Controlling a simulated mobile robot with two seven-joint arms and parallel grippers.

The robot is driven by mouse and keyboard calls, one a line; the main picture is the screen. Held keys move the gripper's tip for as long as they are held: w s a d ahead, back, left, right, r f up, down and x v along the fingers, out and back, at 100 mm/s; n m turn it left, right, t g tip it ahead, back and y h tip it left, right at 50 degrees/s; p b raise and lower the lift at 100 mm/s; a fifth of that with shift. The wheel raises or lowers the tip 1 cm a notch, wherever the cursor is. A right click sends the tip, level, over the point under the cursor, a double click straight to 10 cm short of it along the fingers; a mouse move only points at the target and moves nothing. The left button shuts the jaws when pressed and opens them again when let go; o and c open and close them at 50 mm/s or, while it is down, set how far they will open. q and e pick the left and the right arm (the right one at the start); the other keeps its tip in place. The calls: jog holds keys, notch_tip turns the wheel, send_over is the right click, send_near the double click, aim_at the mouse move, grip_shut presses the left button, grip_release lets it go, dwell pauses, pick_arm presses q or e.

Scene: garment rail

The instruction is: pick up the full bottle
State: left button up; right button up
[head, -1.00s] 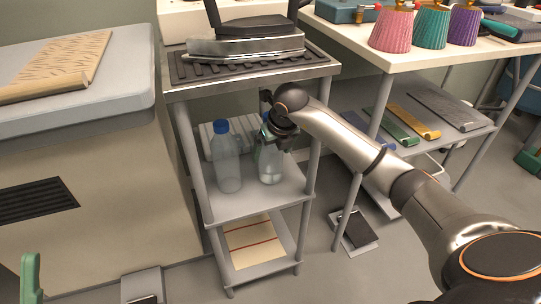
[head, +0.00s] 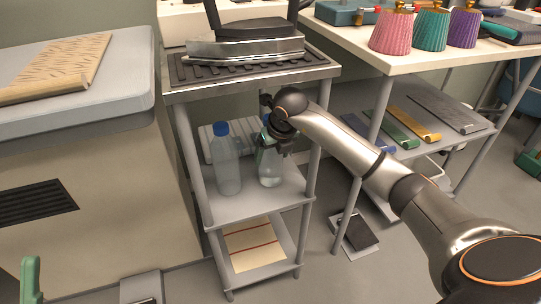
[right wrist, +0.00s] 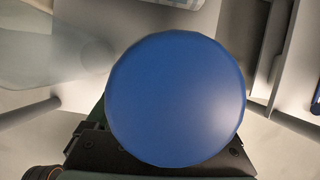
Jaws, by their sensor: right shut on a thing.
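Two translucent bottles with blue caps stand side by side on the middle shelf (head: 240,205) of a small grey trolley. The left bottle (head: 227,165) is free of any gripper. My right gripper (head: 272,138) is shut around the upper part of the right bottle (head: 270,170), whose lower part shows below the jaws. Its base looks at shelf level; I cannot tell whether it touches. In the right wrist view the round blue cap (right wrist: 175,100) fills the middle and hides most of the jaws. I cannot tell the fill levels for sure. My left gripper is out of view.
An iron (head: 245,45) stands on the ribbed mat on the trolley's top, above the bottles. Trolley posts (head: 313,150) flank the shelf. A pale ribbed thing (head: 205,140) is behind the left bottle. Right, a white table (head: 350,35) holds pleated shades.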

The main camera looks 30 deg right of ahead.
grip_shut()
jog(key=shift+r, duration=0.1)
